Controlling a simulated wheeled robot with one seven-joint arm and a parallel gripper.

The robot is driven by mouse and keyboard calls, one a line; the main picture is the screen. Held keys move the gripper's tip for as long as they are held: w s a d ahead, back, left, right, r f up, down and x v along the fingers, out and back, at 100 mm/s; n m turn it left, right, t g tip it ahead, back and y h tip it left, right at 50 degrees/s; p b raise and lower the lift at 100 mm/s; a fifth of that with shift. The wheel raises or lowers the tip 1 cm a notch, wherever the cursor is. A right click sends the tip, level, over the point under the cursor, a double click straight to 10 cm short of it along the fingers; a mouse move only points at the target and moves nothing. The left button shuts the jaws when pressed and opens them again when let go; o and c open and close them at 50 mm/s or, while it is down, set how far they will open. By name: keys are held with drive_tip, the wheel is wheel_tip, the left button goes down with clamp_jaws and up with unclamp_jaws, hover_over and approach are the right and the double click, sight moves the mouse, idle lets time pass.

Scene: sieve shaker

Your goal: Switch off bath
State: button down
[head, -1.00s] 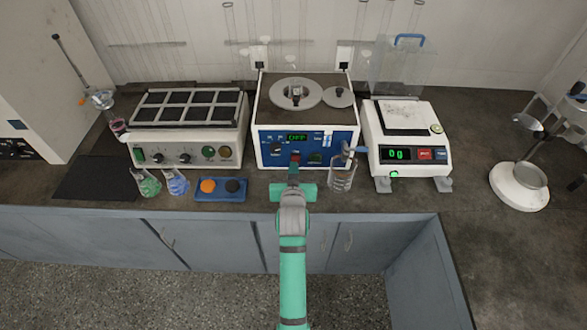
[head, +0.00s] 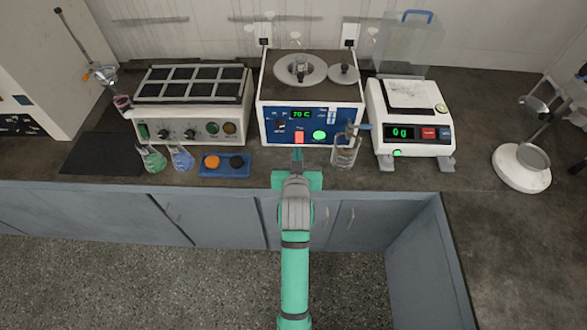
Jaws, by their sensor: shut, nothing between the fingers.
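The bath (head: 310,92) is the white box with a blue front panel and round lids on top, at the back middle of the bench in the head view. Its green display (head: 301,114) reads about 70 C. A red switch (head: 299,138) on the panel is bright, and a round green lamp (head: 319,135) beside it is lit. My gripper (head: 297,154) is shut and empty, pointing at the panel just below the red switch. Whether its tips touch the panel is too small to tell.
A glass beaker with a blue-handled item (head: 345,152) stands close to the right of my gripper. A blue tray (head: 224,171) with orange and black pieces and two flasks (head: 181,158) are at left. A balance (head: 410,133) stands at right.

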drive_tip(key=v, duration=0.7)
drive_tip(key=shift+s, duration=0.25)
approach(301, 141)
drive_tip(key=x, duration=0.5)
drive_tip(key=shift+w, duration=0.3)
drive_tip(key=shift+w+a+f, duration=0.1)
drive_tip(key=shift+w+a, duration=0.2)
drive_tip(key=shift+w, duration=0.1)
drive_tip(key=shift+d, duration=0.4)
drive_tip(key=shift+f, duration=0.1)
